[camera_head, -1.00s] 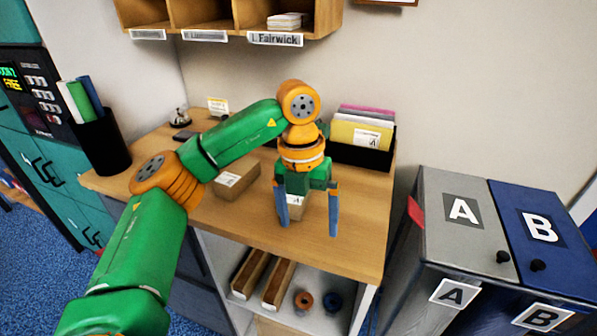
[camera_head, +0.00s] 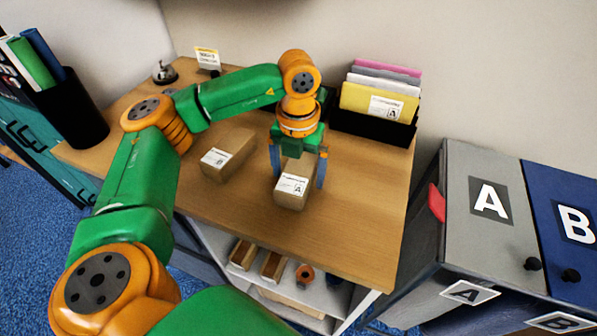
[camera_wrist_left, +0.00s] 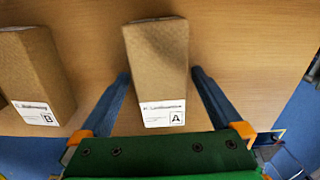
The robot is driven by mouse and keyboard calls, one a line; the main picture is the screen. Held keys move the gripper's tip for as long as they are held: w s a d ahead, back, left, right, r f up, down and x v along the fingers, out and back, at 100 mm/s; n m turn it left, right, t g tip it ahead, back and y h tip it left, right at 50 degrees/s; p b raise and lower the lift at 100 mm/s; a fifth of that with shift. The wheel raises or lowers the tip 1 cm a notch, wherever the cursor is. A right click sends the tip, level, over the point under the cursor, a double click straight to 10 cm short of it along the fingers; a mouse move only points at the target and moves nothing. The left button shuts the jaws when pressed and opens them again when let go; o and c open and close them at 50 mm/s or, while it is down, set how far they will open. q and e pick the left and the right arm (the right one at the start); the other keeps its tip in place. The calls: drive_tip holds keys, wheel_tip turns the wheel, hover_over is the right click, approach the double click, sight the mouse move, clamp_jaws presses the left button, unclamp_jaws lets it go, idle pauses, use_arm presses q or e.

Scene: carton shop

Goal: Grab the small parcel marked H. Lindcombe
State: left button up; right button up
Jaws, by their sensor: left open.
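A small brown parcel (camera_head: 291,188) with a white label and a letter A lies on the wooden desk. In the left wrist view the same parcel (camera_wrist_left: 158,62) carries a label that seems to read H. Lindcombe. My left gripper (camera_head: 297,178) points down over it, open, with one blue finger on each side. In the wrist view gaps show between the fingers and the parcel's sides. A second brown parcel (camera_head: 228,156) lies to the left; its label in the wrist view (camera_wrist_left: 38,75) shows a B. My right gripper is not in view.
A black file box (camera_head: 372,126) with coloured envelopes stands at the back right of the desk (camera_head: 345,235). A black pen holder (camera_head: 78,117), a bell (camera_head: 164,72) and a small sign stand left. Bins A (camera_head: 483,235) and B are on the right.

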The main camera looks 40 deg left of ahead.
use_arm(q)
drive_tip(key=shift+s+d+r, duration=0.1)
drive_tip(key=c, duration=1.6)
